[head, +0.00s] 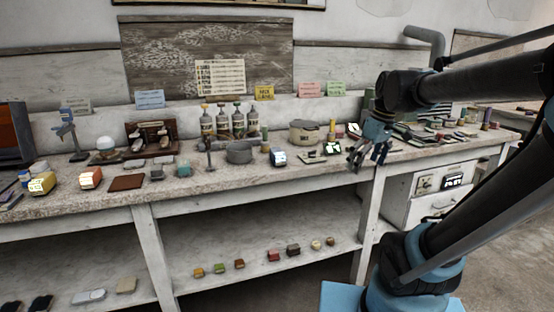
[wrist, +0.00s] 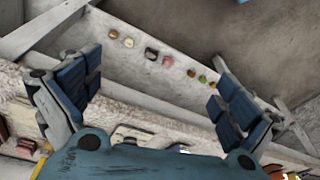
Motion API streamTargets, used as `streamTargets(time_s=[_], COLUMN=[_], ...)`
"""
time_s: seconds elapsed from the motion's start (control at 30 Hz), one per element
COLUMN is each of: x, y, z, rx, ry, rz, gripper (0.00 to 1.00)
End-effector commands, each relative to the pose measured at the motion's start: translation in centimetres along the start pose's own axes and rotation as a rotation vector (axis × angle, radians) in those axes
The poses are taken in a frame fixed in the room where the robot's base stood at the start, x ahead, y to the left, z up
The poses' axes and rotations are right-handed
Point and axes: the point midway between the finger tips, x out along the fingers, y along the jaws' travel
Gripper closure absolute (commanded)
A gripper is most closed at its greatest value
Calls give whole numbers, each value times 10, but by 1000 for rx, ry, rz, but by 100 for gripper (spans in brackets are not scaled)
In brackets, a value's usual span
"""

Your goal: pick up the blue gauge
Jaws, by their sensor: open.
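A small blue block-shaped thing with a white face (head: 278,157), which looks like the blue gauge, stands near the front edge of the workbench, right of a grey pot. My gripper (head: 368,152) is open and empty. It hangs to the right of the blue gauge in the head view, apart from it, around the bench's front edge. In the wrist view my gripper's blue-padded fingers (wrist: 158,72) are spread wide with nothing between them. I cannot make out the gauge for certain in the wrist view; the gripper's body covers much of the bench there.
The workbench (head: 215,187) is crowded: a grey pot (head: 239,152), a beige round tin (head: 304,132), several bottles (head: 223,121) and an orange box (head: 90,178). Several small blocks lie on the lower shelf (head: 330,260). A white drawer unit (head: 428,195) stands below at right.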

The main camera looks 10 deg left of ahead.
Motion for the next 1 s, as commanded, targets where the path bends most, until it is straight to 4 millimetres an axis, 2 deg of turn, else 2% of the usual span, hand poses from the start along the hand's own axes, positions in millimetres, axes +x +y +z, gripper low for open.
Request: streamTargets(time_s=[0.03, 0.3, 0.6, 0.8, 1.0], x=[-9, -42, -59, -62, -58], y=[0, -7, -31, -46, -54], z=[-21, -121, -231, -277, -292], rx=[-73, -472, -899, -1089, -1158], ry=[2, 30, 91, 128, 144], rz=[-21, -124, -232, -279, -295], gripper=[2, 2, 2, 2, 2])
